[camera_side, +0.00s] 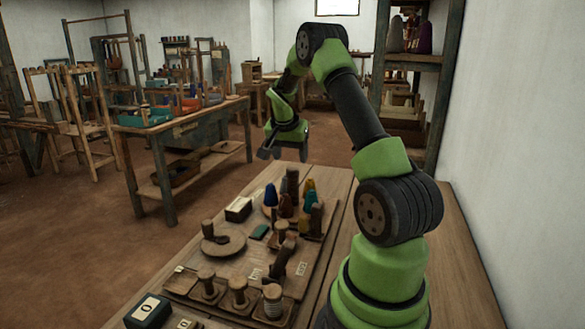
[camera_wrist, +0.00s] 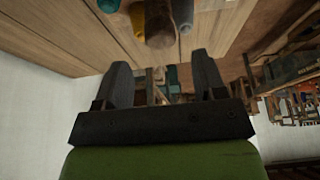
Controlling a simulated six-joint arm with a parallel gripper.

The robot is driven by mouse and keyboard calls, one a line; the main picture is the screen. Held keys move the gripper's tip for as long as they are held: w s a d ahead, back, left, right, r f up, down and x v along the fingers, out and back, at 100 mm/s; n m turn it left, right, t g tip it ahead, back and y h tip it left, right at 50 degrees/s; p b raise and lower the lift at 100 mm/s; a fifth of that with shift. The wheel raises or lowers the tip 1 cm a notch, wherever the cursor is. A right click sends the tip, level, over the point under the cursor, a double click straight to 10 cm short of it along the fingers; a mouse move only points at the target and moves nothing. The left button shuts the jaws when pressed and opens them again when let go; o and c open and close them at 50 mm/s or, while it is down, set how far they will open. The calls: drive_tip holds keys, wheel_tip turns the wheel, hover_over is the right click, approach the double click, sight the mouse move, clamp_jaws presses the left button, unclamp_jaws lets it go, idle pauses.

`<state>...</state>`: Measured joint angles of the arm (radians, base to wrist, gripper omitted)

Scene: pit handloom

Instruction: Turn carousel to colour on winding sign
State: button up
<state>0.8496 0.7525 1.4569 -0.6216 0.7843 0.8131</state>
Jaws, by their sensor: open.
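A group of coloured cones, blue (camera_side: 270,196), yellow (camera_side: 309,186) and teal (camera_side: 310,199), stands around dark posts (camera_side: 292,184) at the far end of the bench board in the side view. This looks like the carousel; its base is mostly hidden. Small white cards (camera_side: 255,274) (camera_side: 302,268) lie on the board; their marks are too small to read, and I cannot tell which is the winding sign. My gripper (camera_side: 284,150) is open and empty, above and beyond the cones. In the wrist view my gripper (camera_wrist: 161,75) shows both fingers apart, with yellow (camera_wrist: 138,18) and brown (camera_wrist: 159,25) pieces beyond.
A round wooden disc with a crank-like post (camera_side: 223,245) stands at the board's left. Several wooden knobs (camera_side: 239,290) line its near edge. A dark box marked 0 (camera_side: 148,311) and another small box (camera_side: 238,209) stand nearby. A shelf (camera_side: 414,62) and the wall are on the right.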

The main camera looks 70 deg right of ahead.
sight(293, 168)
drive_tip(key=x, duration=0.5)
drive_tip(key=shift+f, duration=0.15)
clamp_jaws()
